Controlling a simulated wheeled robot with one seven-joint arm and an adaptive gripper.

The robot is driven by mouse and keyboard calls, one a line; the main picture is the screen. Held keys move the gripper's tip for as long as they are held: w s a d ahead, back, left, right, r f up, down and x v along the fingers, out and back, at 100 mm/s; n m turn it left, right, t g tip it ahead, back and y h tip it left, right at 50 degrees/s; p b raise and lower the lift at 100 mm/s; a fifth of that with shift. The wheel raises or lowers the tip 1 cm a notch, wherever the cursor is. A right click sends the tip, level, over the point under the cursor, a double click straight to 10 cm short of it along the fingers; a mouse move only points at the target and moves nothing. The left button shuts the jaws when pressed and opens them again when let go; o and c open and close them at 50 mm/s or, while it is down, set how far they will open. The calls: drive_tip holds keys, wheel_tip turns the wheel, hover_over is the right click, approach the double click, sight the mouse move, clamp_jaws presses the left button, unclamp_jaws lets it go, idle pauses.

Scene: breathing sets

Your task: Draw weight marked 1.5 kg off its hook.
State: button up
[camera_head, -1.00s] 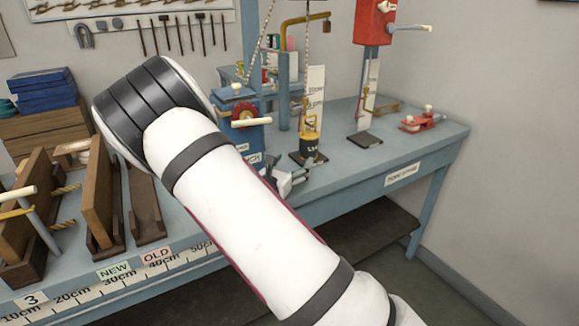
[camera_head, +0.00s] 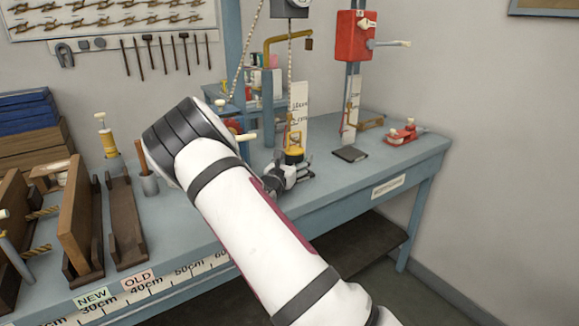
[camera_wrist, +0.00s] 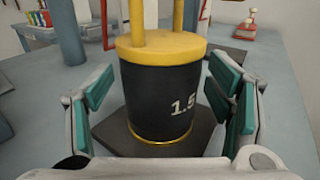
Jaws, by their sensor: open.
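The weight marked 1.5 (camera_wrist: 160,95) is a black cylinder with a yellow top and yellow uprights; it fills the middle of the wrist view. In the head view its yellow upper part (camera_head: 294,152) shows below a hanging chain (camera_head: 290,62); the hook itself I cannot make out. My gripper (camera_wrist: 165,115) is open, with its teal-padded fingers on either side of the weight and small gaps visible. In the head view my gripper (camera_head: 290,176) is at the weight, hiding its lower body. A dark square plate (camera_wrist: 105,130) lies beneath the weight.
A white scale board (camera_head: 299,105) stands right behind the weight. A red box on a post (camera_head: 356,38), with a dark plate (camera_head: 350,153) below, stands to the right. A red clamp (camera_head: 403,134) sits farther right. Wooden holders (camera_head: 125,225) stand at left.

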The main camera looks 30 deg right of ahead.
drive_tip(key=shift+w+d, duration=0.1)
drive_tip(key=shift+d, duration=0.1)
drive_tip(key=c, duration=1.6)
drive_tip(key=shift+r, duration=0.2)
clamp_jaws()
drive_tip(key=shift+r+p, duration=0.2)
drive_tip(key=shift+p, duration=0.15)
drive_tip(key=shift+s+d+p, duration=0.15)
drive_tip(key=shift+s+p, duration=3.2)
drive_tip(key=shift+s, duration=0.3)
